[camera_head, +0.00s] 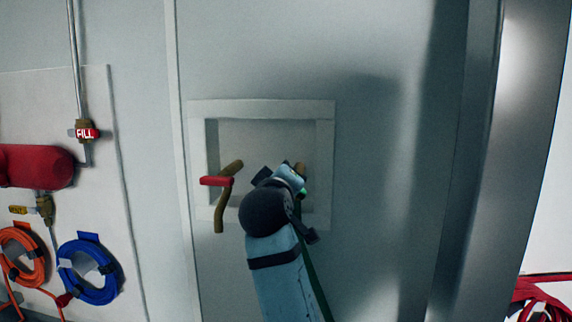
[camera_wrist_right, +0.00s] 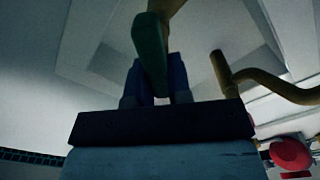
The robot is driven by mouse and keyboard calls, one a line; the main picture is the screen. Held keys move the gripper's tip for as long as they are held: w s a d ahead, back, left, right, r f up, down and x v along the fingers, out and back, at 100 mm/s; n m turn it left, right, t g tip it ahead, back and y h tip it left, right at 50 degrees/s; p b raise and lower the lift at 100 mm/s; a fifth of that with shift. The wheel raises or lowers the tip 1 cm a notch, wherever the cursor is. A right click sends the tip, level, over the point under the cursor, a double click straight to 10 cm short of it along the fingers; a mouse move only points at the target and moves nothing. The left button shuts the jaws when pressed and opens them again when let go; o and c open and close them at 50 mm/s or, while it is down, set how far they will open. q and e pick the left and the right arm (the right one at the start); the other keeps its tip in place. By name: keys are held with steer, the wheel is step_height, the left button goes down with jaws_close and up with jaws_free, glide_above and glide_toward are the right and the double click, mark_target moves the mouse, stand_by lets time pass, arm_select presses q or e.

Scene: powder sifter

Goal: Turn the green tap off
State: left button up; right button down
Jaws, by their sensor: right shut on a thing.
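The green tap's brass body (camera_head: 300,168) shows only a little in the head view, at the right of a recessed wall box, mostly hidden by my right arm. In the right wrist view its green handle (camera_wrist_right: 150,48) points toward the camera, below brass at the top edge. My right gripper (camera_wrist_right: 157,90) has its blue fingers shut on the green handle. In the head view the right gripper (camera_head: 288,178) covers the right side of the recess, and a bit of green shows beside it. My left gripper is not in view.
A brass tap with a red handle (camera_head: 216,181) stands left of my gripper, close by. The recess has a raised white frame (camera_head: 262,108). A thin green hose or strip (camera_head: 312,275) runs down beside my arm. A red tank (camera_head: 35,166) and a coiled blue hose (camera_head: 88,272) are at left.

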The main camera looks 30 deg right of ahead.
steer(key=shift+n+p, duration=0.35)
steer(key=shift+n, duration=0.55)
steer(key=n, duration=0.3)
steer(key=shift+w+a+f, duration=0.15)
steer(key=shift+f, duration=0.1)
steer(key=shift+f+n, duration=0.15)
steer(key=shift+n, duration=1.25)
steer(key=c, duration=1.1)
jaws_free()
steer(key=shift+f, duration=0.15)
steer(key=shift+o, duration=0.2)
